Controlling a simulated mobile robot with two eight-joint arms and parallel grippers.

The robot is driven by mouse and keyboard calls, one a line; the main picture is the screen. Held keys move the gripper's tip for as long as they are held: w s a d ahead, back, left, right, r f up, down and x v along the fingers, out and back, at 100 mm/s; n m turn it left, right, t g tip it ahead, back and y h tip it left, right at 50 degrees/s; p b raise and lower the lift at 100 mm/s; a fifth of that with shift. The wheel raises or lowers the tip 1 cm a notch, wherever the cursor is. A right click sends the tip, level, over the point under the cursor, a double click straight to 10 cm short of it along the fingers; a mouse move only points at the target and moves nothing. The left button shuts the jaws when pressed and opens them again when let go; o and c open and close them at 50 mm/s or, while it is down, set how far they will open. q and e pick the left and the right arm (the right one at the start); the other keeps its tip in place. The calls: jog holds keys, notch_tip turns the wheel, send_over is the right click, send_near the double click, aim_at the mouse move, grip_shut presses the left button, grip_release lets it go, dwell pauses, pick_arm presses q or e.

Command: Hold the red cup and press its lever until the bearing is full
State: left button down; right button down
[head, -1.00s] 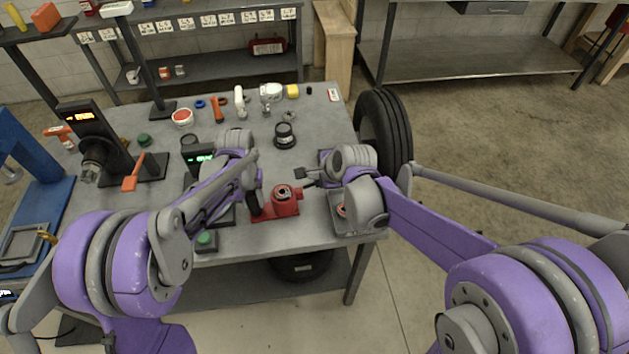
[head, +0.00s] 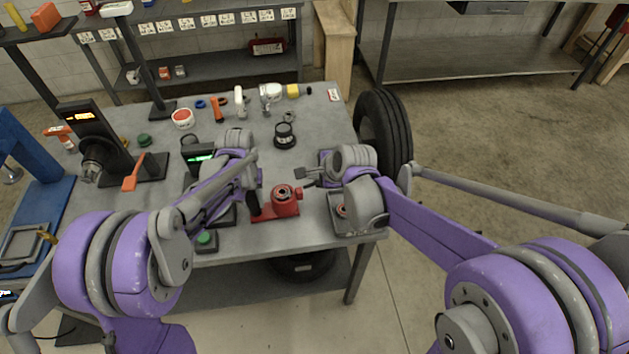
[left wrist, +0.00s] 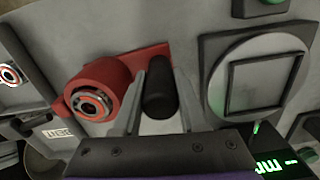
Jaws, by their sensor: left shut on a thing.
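The red cup (head: 284,203) is a red fixture with a round body, standing on the table on a flat red foot. In the left wrist view (left wrist: 95,92) a ringed metal bearing (left wrist: 92,104) sits in its open end; I cannot tell how full it is. Its black lever (head: 254,204) stands at the cup's left side. My left gripper (left wrist: 155,85) is shut on this lever (left wrist: 159,97), one finger on each side. My right gripper (head: 307,178) is just behind and right of the cup, apart from it, fingers pointing left and seemingly open and empty.
A plate with another ring (head: 340,211) lies right of the cup, under my right arm. A green button box (head: 205,240) is at the front edge. A display stand (head: 198,158) is partly behind my left arm.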

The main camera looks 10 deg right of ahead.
jog(key=shift+f, duration=0.15)
jog(key=shift+d+f, duration=0.1)
jog(key=shift+f, duration=0.2)
jog(key=shift+d+f, duration=0.2)
jog(key=shift+f, duration=0.3)
jog(key=shift+d+f, duration=0.15)
jog(key=shift+f, duration=0.35)
dwell(1.6)
jog(key=shift+r, duration=0.1)
jog(key=shift+a+r, duration=0.2)
jog(key=shift+r, duration=0.5)
jog(key=shift+a+r, duration=0.2)
jog(key=shift+r, duration=0.45)
jog(key=shift+a+r, duration=0.1)
notch_tip(320, 180, up, 5)
send_over(315, 181)
jog(key=s+a, duration=0.1)
jog(key=a, duration=0.1)
jog(key=shift+d+f, duration=0.1)
jog(key=shift+f, duration=0.1)
